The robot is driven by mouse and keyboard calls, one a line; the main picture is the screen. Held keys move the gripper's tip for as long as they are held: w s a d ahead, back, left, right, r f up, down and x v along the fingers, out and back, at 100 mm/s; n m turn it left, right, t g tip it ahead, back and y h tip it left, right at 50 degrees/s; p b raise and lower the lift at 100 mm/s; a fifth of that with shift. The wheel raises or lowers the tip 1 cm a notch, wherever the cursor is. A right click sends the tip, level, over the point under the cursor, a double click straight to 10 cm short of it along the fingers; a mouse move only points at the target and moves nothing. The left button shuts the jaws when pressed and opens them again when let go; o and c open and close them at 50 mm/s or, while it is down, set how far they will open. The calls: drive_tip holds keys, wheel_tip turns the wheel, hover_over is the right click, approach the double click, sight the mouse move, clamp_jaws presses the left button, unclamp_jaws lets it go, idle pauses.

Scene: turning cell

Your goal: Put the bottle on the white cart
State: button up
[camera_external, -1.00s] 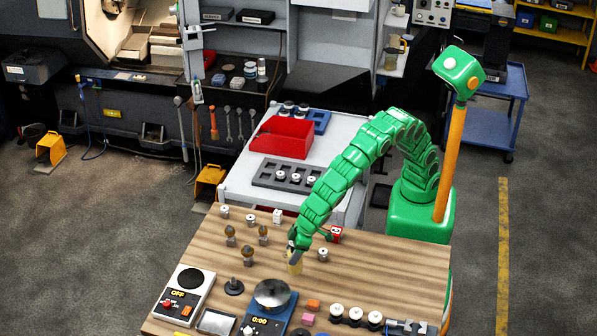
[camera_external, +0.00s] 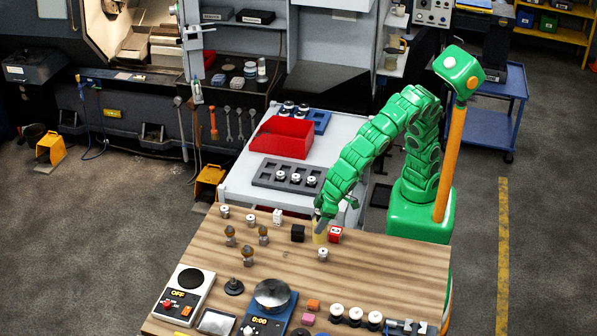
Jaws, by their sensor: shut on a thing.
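My gripper (camera_external: 321,217) is shut on a pale yellow bottle (camera_external: 319,235), which looks upright. It is at the back edge of the wooden table, between a black cube and a red-and-white block; whether it clears the tabletop I cannot tell. The fingers hide the bottle's upper part. The white cart (camera_external: 236,186) stands behind the table, up and left of my gripper.
The cart carries a red bin (camera_external: 282,140), a blue tray (camera_external: 321,118) and a dark grey tray (camera_external: 262,180) with white-topped parts; bare white surface shows between them. A black cube (camera_external: 298,233) and a red-and-white block (camera_external: 335,234) flank the bottle.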

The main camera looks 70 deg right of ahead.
drive_tip(key=shift+s+d+r, duration=0.5)
drive_tip(key=shift+s+d, duration=0.1)
drive_tip(key=shift+d, duration=0.2)
